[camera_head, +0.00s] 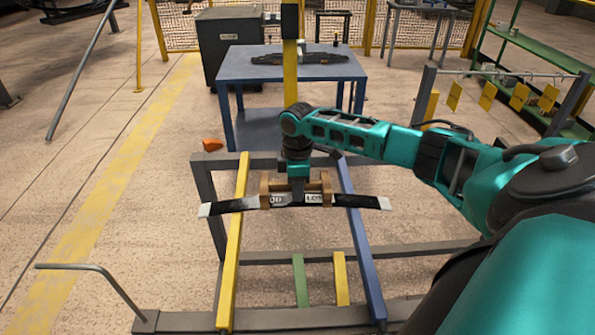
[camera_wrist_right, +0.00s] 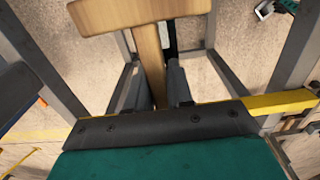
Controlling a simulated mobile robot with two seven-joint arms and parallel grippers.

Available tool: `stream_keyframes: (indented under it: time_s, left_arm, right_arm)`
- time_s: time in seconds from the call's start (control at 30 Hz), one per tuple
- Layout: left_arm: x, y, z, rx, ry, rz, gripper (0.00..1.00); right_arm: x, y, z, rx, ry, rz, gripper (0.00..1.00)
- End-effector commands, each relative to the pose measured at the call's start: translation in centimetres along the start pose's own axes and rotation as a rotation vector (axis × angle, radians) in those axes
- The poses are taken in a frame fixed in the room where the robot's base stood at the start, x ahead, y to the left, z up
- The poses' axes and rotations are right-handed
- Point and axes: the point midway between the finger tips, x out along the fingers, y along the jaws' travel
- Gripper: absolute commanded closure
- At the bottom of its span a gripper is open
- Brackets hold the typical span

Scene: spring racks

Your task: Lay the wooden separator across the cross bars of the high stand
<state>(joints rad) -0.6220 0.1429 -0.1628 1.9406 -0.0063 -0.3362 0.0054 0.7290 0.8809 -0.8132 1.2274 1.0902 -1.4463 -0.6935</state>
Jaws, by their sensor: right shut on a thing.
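The wooden separator (camera_head: 327,182) is light brown, with blocks on either side of my right gripper (camera_head: 297,193). In the right wrist view, its crosspiece (camera_wrist_right: 140,12) and stem show, and the stem sits between the two fingers of my right gripper (camera_wrist_right: 155,90), which is shut on it. The grey stand has a yellow bar (camera_head: 236,235) and a blue bar (camera_head: 362,245). The separator is over the gap between these bars, at a dark strip with pale ends (camera_head: 235,204) that spans both. I cannot tell whether the separator touches anything. My left gripper is out of view.
Behind the stand is a blue table (camera_head: 235,65) with dark leaf springs (camera_head: 300,58) on it. A rack with yellow tags (camera_head: 488,96) stands at the right. A bent grey rod (camera_head: 95,268) rises at the front left. A small orange object (camera_head: 212,145) lies on the floor.

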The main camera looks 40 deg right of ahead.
Motion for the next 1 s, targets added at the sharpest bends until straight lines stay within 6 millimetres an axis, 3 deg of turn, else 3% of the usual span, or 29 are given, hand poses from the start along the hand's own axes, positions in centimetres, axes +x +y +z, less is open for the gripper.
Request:
stream_keyframes:
  time_s: [0.43,1.0]
  left_arm:
    - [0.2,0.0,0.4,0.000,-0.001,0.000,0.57]
    - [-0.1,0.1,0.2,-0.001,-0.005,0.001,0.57]
  right_arm:
    - [1.0,0.0,-0.1,0.000,0.001,0.000,1.00]
    - [-0.1,0.0,0.0,0.001,0.000,0.001,1.00]
